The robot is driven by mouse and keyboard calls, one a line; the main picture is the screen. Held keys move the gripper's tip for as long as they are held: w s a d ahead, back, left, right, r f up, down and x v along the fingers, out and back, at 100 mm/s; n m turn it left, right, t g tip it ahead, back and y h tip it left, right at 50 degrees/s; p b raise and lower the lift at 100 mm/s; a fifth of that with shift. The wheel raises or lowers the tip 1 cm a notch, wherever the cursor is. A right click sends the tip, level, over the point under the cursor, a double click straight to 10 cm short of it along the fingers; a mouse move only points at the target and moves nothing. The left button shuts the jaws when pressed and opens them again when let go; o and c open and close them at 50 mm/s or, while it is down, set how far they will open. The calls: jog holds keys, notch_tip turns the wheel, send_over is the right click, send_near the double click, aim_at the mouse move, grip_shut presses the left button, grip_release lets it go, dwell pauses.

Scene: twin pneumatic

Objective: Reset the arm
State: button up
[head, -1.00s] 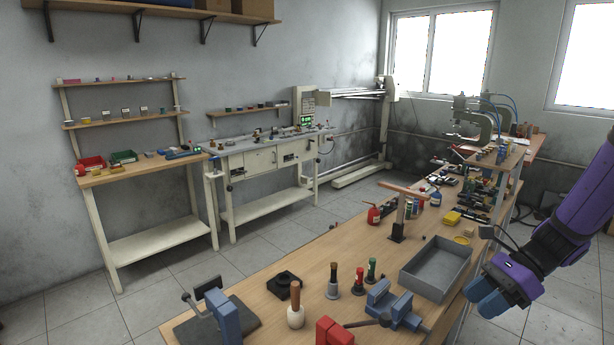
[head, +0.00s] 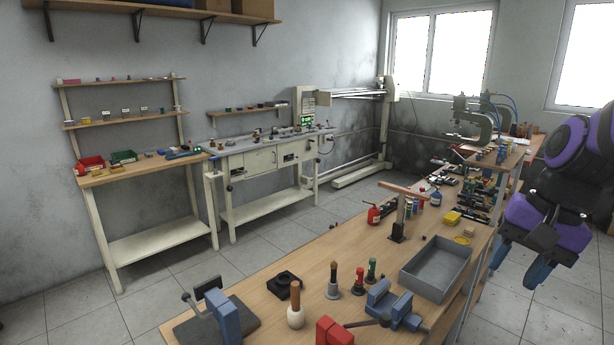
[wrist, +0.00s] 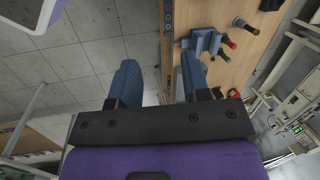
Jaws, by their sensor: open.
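My gripper (head: 514,270) hangs off the right edge of the workbench in the head view, over the floor, with its blue fingers pointing down. In the wrist view my gripper (wrist: 160,85) shows two blue fingers spread apart with nothing between them. The arm is folded at the right side of the head view.
The wooden workbench (head: 335,262) carries a blue vise (head: 392,308), a wooden-handled tool (head: 296,312), a red oil can (head: 373,214) and several small tools. A second bench (head: 150,170) stands at the left wall. Open floor (head: 110,305) lies at the left.

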jog(key=s+r+n+t+h, duration=0.2)
jog(key=s+r+n+t, duration=0.2)
jog(key=s+r+n, duration=0.3)
jog(key=shift+d+r+t+h, duration=0.15)
jog(key=shift+r+t+h, duration=0.15)
jog(key=shift+r+h, duration=0.1)
